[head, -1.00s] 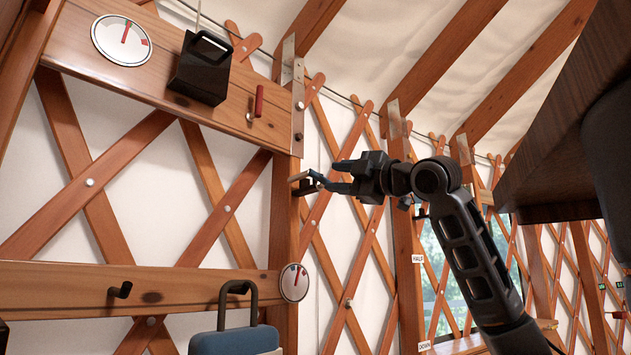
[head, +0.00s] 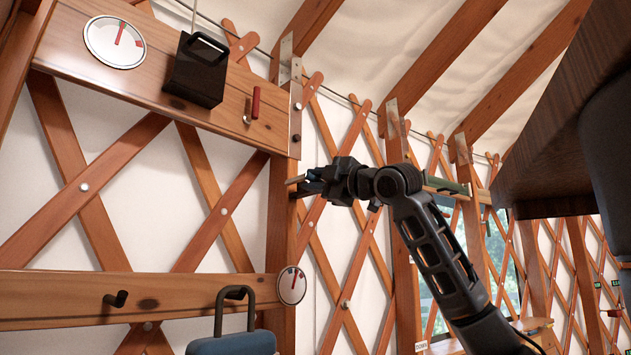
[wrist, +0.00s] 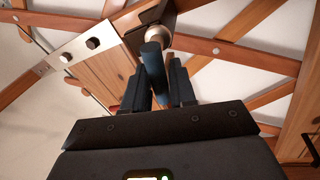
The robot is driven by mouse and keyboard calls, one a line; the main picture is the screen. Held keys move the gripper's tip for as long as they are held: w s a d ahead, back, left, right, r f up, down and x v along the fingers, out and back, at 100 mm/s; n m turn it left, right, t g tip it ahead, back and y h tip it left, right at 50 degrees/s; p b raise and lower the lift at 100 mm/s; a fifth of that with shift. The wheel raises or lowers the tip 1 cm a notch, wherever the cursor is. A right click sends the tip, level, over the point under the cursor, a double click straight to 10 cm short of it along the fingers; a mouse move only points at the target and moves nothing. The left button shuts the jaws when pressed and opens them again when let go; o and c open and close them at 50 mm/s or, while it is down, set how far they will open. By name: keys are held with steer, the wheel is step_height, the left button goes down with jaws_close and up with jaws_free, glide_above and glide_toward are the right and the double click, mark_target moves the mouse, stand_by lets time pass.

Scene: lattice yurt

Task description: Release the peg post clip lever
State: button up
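The clip lever shows in the wrist view as a dark blue rounded handle (wrist: 152,62) between my two fingers. A round pale metal part (wrist: 158,34) sits behind it. In the head view the clip (head: 294,180) is on the upright wooden post (head: 283,225), mostly hidden by my gripper (head: 313,181). In the wrist view my gripper (wrist: 157,82) has a finger close against each side of the blue handle, and it looks shut on it. The fingertips' exact contact is partly hidden by the handle.
A wooden rail (head: 150,70) left of the post carries a dial (head: 114,42), a black box (head: 197,70) and a red-handled lever (head: 255,102). A lower dial (head: 292,285) and blue case (head: 231,342) are below. A dark wooden overhang (head: 560,140) fills the upper right.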

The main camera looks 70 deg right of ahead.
jaws_close()
steer(key=shift+f+n+y+b, duration=0.25)
steer(key=shift+n+y, duration=0.1)
steer(key=shift+n, duration=0.65)
steer(key=shift+f+n+y+b, duration=0.1)
steer(key=shift+f+n+y, duration=0.2)
steer(key=shift+n, duration=0.7)
steer(key=shift+o, duration=1.6)
jaws_free()
steer(key=shift+r, duration=0.1)
steer(key=b+v, duration=0.2)
steer(key=v, duration=0.5)
steer(key=shift+s, duration=0.35)
steer(key=shift+a, duration=0.2)
